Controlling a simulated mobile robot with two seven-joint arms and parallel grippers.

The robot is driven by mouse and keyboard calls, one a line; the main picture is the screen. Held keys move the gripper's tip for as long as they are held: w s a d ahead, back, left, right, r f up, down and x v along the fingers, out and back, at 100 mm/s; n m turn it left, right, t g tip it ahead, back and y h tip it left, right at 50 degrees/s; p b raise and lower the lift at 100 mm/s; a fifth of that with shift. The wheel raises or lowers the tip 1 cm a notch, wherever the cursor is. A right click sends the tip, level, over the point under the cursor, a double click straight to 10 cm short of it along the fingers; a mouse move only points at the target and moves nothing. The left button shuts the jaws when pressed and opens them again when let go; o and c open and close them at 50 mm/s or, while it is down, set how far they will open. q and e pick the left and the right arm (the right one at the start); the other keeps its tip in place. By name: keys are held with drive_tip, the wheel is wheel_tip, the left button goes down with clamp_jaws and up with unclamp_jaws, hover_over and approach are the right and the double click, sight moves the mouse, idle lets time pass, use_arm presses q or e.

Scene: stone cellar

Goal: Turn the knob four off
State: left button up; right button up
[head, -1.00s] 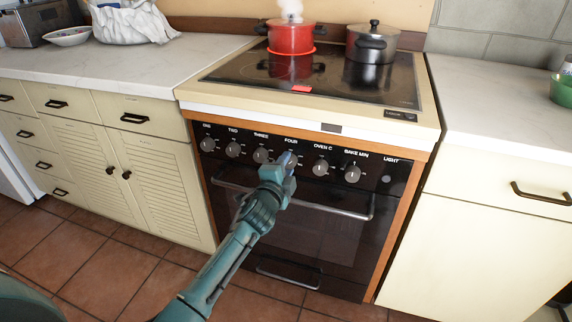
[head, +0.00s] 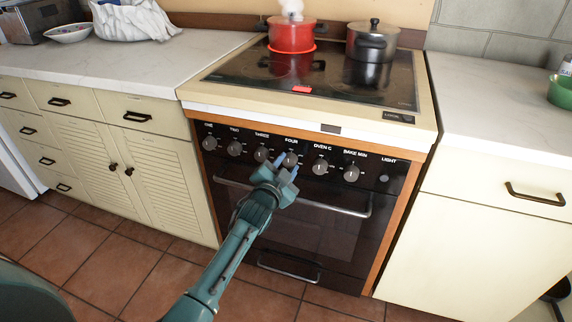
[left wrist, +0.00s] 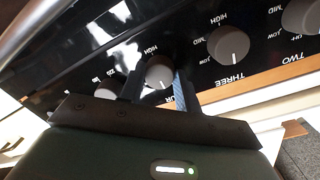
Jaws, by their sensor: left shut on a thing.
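The oven's black front panel carries a row of grey knobs with white labels. Knob four (head: 290,159) sits under the label FOUR, near the middle of the row. In the left wrist view knob four (left wrist: 159,72) shows between the two fingers, with its label partly hidden by the gripper. My left gripper (head: 285,167) reaches the panel from below, its blue-tipped fingers on either side of that knob and shut on it. It also shows in the left wrist view (left wrist: 157,88). My right gripper is not in view.
A steaming red pot (head: 291,36) stands on the cooktop with a glowing red ring at its base. A grey lidded pot (head: 371,42) stands beside it. Knob three (head: 262,154) and the oven C knob (head: 320,167) flank knob four closely. The oven handle (head: 335,207) runs below.

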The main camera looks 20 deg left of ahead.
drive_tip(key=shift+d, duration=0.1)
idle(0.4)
use_arm(q)
drive_tip(key=o, duration=1)
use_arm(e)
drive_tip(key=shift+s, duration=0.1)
use_arm(q)
drive_tip(key=shift+s, duration=0.1)
drive_tip(key=shift+s, duration=0.3)
drive_tip(key=s, duration=0.4)
drive_tip(key=s+p, duration=0.1)
drive_tip(key=s, duration=0.3)
drive_tip(key=s+p, duration=0.1)
drive_tip(key=s, duration=0.3)
drive_tip(key=shift+s+a+r, duration=0.2)
drive_tip(key=shift+a+r, duration=0.15)
drive_tip(key=shift+a, duration=0.05)
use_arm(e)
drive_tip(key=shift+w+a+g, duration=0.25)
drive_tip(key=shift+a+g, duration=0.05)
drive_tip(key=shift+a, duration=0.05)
